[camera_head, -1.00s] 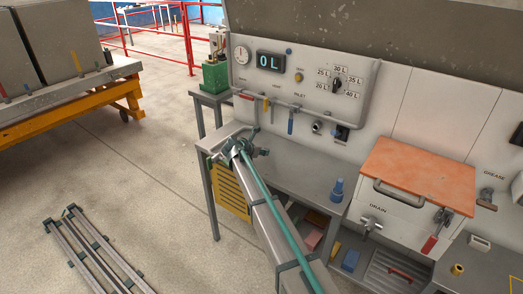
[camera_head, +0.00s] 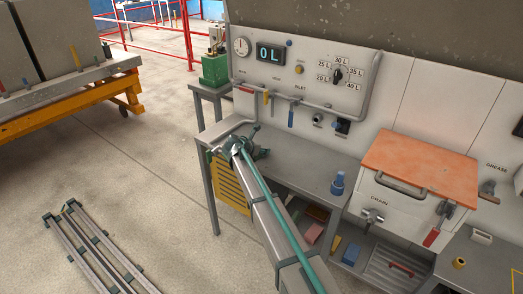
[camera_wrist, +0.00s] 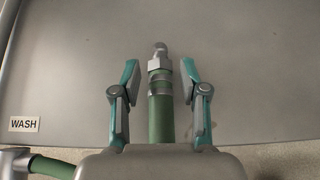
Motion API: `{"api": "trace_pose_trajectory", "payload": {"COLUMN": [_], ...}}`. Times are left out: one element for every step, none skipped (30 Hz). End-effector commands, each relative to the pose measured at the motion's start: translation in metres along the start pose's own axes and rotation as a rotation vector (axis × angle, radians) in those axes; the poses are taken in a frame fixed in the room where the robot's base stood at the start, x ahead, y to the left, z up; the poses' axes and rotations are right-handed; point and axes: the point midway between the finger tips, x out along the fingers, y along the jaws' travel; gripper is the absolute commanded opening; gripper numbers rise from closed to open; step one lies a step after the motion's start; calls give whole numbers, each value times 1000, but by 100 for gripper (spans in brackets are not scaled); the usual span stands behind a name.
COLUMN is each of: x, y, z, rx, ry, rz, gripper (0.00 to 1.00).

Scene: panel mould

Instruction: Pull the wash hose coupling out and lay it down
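The wash hose coupling (camera_wrist: 158,62) is a metal fitting on the end of a green hose (camera_wrist: 161,122). In the wrist view it lies over the grey bench top, pointing away from me. My gripper (camera_wrist: 160,68) is open, with one teal finger on each side of the coupling and a visible gap on both sides. I cannot tell whether the coupling rests fully on the bench. In the head view my gripper (camera_head: 236,150) is at the left end of the grey bench (camera_head: 290,166), and my arm hides most of the coupling.
A WASH label (camera_wrist: 24,124) is on the bench, and a metal fitting with green hose (camera_wrist: 14,162) shows at lower left. A blue bottle (camera_head: 338,184) stands further right on the bench. The gauge panel (camera_head: 300,75) with pipes and handles rises behind. An orange-lidded box (camera_head: 420,165) is at right.

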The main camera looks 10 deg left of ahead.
Motion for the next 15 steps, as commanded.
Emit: {"api": "trace_pose_trajectory", "payload": {"x": [0, 0, 0, 0, 0, 0, 0, 0, 0, 0, -1, -2, -3, -5, -9], "y": [0, 0, 0, 0, 0, 0, 0, 0, 0, 0, 0, 0, 0, 0, 0], "z": [0, 0, 0, 0, 0, 0, 0, 0, 0, 0, 0, 0, 0, 0, 0], "rx": [0, 0, 0, 0, 0, 0, 0, 0, 0, 0, 0, 0, 0, 0, 0], "ry": [0, 0, 0, 0, 0, 0, 0, 0, 1, 1, 1, 1, 0, 0, 0], "rz": [0, 0, 0, 0, 0, 0, 0, 0, 0, 0, 0, 0, 0, 1, 1], "gripper": [57, 60, 60, 60, 60, 60, 60, 60, 60, 60, 60, 60, 60, 60, 60]}}
